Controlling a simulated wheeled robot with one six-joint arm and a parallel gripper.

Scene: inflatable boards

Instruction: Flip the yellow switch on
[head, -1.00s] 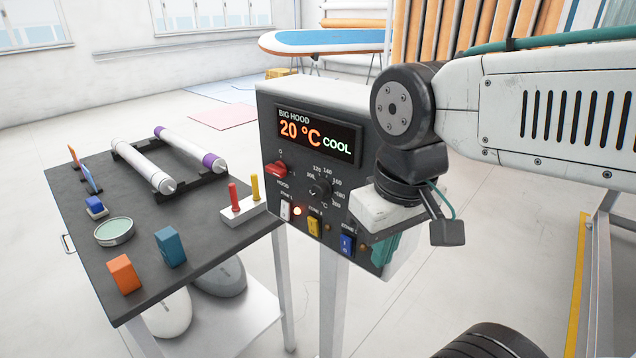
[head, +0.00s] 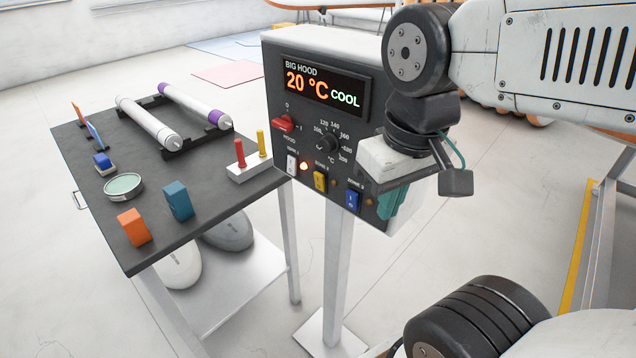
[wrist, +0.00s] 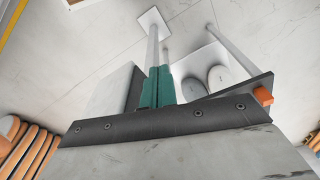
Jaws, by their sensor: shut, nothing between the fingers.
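The yellow switch (head: 320,181) sits in the lower row of the control box, between a white switch (head: 291,165) and a blue switch (head: 352,200). The small lamp beside the white switch glows; the lamp beside the yellow switch is dark. My gripper (head: 388,205) is at the right side of the box face, right of the blue switch, with its green fingers pointing down. In the wrist view the green fingers (wrist: 158,88) are together and empty. I cannot tell whether they touch the box. The yellow switch is hidden in the wrist view.
The box (head: 345,60) stands on a white post and reads 20 °C COOL. It bears a red knob (head: 284,123) and a black dial (head: 327,144). A dark table (head: 100,215) at left holds rollers, blocks and a round tin.

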